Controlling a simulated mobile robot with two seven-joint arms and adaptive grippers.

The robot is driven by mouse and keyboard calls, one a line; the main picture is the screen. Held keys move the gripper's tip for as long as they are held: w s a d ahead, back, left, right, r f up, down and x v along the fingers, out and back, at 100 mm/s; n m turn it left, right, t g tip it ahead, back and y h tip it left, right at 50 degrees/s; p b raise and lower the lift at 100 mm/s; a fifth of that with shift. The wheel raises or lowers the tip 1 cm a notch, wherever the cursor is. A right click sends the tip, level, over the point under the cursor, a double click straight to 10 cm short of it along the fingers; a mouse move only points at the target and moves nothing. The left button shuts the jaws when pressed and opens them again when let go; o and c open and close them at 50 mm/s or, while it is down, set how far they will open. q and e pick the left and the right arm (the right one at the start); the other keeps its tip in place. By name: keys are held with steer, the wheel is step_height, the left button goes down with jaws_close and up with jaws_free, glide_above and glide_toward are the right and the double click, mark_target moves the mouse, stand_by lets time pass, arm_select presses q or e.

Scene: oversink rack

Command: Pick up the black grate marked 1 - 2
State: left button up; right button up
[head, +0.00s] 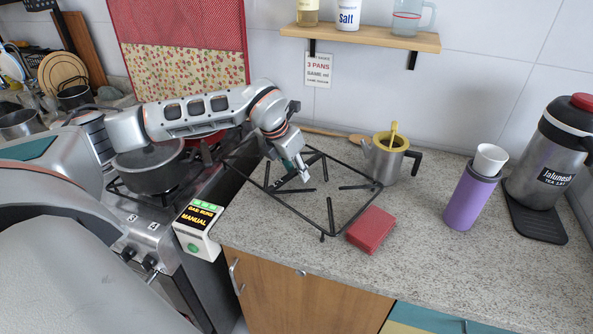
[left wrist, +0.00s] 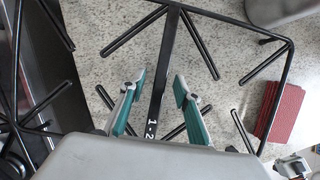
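The black grate (head: 331,215) lies on the speckled counter beside the stove, with open bars and inward prongs. In the left wrist view its middle bar (left wrist: 159,82) bears the white marking "1 - 2". My left gripper (head: 303,172) points down over the grate from the back left. In the left wrist view its two teal fingers (left wrist: 158,88) are apart, one on each side of the marked bar. I cannot tell whether they touch it. The palm hides the near part of the grate.
A red block (head: 371,231) lies close by the grate's right front side. A steel jug (head: 384,163) stands at its back right corner. A purple bottle (head: 470,197) and a large flask (head: 548,155) are farther right. The stove with a lidded pot (head: 150,167) is left.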

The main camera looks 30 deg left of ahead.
arm_select(q)
steer(key=shift+w+f, duration=0.25)
steer(key=shift+f, duration=0.3)
jaws_close()
steer(key=shift+r, duration=0.1)
steer(key=shift+r, duration=0.1)
